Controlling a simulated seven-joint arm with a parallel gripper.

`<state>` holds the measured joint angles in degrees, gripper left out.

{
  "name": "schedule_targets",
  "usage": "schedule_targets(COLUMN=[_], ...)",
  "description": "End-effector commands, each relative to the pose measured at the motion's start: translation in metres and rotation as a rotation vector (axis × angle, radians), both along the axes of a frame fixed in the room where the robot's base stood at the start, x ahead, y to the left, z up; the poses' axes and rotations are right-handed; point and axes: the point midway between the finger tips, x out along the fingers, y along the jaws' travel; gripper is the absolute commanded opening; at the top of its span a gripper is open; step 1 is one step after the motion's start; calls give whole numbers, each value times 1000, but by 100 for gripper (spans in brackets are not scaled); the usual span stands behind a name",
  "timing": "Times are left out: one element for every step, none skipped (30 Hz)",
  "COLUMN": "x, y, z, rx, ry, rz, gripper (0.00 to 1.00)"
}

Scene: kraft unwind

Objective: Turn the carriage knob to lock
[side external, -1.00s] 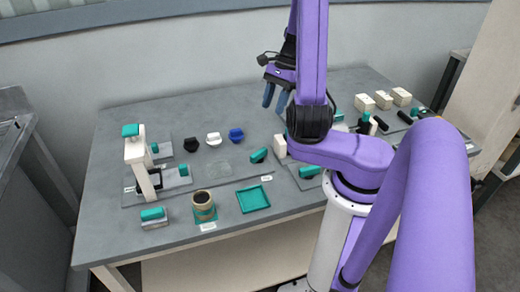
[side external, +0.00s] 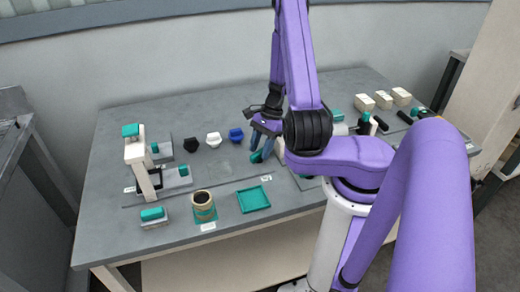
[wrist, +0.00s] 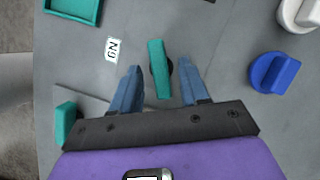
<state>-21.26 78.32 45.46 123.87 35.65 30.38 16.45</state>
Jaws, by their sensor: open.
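A teal bar-shaped knob (wrist: 160,68) stands on the grey table, long side nearly upright in the wrist view, with a dark round base partly showing beside it. My gripper (wrist: 159,80) is open, with one blue finger on each side of the knob and a visible gap on both sides. In the side external view my gripper (side external: 262,154) is low over the table and largely hides the knob. Whether the fingertips are down at the knob's height, I cannot tell.
A blue knob (wrist: 275,73) and a white knob (wrist: 300,12) lie to the right in the wrist view. A teal tray (side external: 253,199), a cup (side external: 203,201) and a white stand (side external: 138,160) are left of my gripper. A small printed label (wrist: 112,49) sits beside the knob.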

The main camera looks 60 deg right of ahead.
Motion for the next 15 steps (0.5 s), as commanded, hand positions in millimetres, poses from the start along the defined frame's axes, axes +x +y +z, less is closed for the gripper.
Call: schedule_targets(x=[0,0,0,0,1,1,1,1,1,1,1,1,1,1,1], y=[1,2,2,3,3,3,3,3,3,3,3,3,3,3,3], z=[-3,-5,-6,-7,-7,-7,-8,-8,-8,-8,-8,-7,-7,-7,-7], rx=[0,0,0,0,0,0,0,-1,-1,-1,-1,-1,-1,-1,-1], ry=[1,1,1,1,0,0,0,0,0,0,0,0,0,0,0], rz=[0,0,0,0,0,0,0,0,0,0,0,0,0,0,0], gripper=[45,45,45,45,45,45,45,45,45,45,45,45,45,35,22])
